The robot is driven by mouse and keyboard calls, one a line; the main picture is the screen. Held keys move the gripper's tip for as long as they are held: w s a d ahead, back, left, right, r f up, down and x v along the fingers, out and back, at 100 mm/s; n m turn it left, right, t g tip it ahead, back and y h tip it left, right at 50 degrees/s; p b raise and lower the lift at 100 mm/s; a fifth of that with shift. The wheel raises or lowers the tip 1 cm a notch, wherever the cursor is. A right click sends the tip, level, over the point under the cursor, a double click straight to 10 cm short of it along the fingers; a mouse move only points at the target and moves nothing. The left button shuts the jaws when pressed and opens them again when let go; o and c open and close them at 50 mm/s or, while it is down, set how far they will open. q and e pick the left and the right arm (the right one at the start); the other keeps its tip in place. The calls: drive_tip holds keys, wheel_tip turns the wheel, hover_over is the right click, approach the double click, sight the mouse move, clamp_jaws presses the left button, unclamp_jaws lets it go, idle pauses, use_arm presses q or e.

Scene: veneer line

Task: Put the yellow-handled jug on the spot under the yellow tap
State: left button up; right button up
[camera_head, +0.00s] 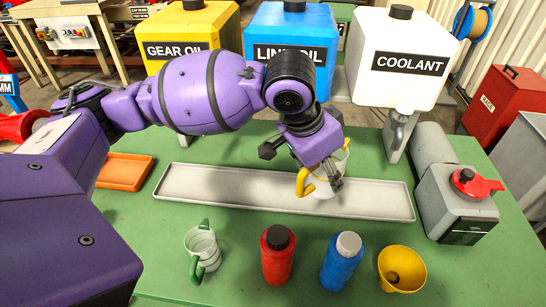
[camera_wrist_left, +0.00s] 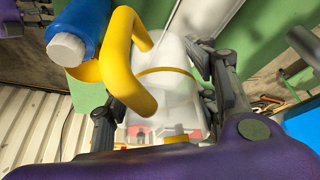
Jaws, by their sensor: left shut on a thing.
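The jug (camera_head: 325,184) is pale and translucent with a yellow handle (camera_head: 304,182). My left gripper (camera_head: 319,168) is shut on it, above or at the right half of the long grey tray (camera_head: 225,185); I cannot tell if it touches. In the left wrist view the jug (camera_wrist_left: 170,85) sits between the fingers, its handle (camera_wrist_left: 140,60) toward the camera. My right gripper is out of view.
A blue tank (camera_head: 290,30) and a white coolant tank (camera_head: 400,55) with a grey tap (camera_head: 400,130) stand behind the tray. A grey switch box (camera_head: 455,200) is right.

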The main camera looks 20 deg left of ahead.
sight(322, 183)
use_arm(q)
wheel_tip(322, 183, down, 4)
drive_tip(key=shift+s+d+r, duration=0.1)
drive_tip(key=shift+s+r, duration=0.05)
drive_tip(key=shift+r, duration=0.1)
wheel_tip(322, 183, down, 16)
drive_tip(key=b, duration=0.3)
drive_tip(key=shift+s+d+f, duration=0.1)
drive_tip(key=shift+d+f, duration=0.05)
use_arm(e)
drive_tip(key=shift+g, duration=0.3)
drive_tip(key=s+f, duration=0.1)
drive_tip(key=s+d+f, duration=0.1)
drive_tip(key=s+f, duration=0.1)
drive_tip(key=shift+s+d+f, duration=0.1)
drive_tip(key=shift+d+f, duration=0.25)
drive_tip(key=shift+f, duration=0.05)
use_arm(q)
drive_tip(key=shift+f, duration=0.1)
drive_tip(key=o, duration=1.2)
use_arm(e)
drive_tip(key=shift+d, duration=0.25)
